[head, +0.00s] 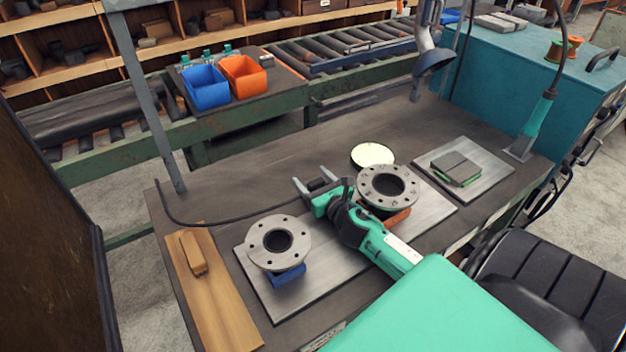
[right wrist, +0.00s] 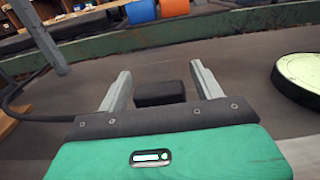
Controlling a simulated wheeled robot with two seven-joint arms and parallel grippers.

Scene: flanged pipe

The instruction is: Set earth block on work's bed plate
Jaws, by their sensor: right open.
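The earth block (right wrist: 160,93) is a small dark block on the dark bench top, seen in the right wrist view. In the head view it is a dark shape (head: 317,184) at the end of a black cable, partly hidden by my gripper. My right gripper (head: 312,178) is open, its fingers on either side of the block with gaps showing; the right wrist view shows the fingers (right wrist: 160,72) too. The work's bed plate (head: 310,285) is a grey metal plate in front of the block. My left gripper is out of view.
Two flanged pipe parts, left (head: 278,243) and right (head: 388,187), sit on the bed plate over blue and red-orange supports. A wooden board (head: 215,300) lies left. A cream disc (head: 373,155) and a smaller plate (head: 480,160) lie right. Back left bench is clear.

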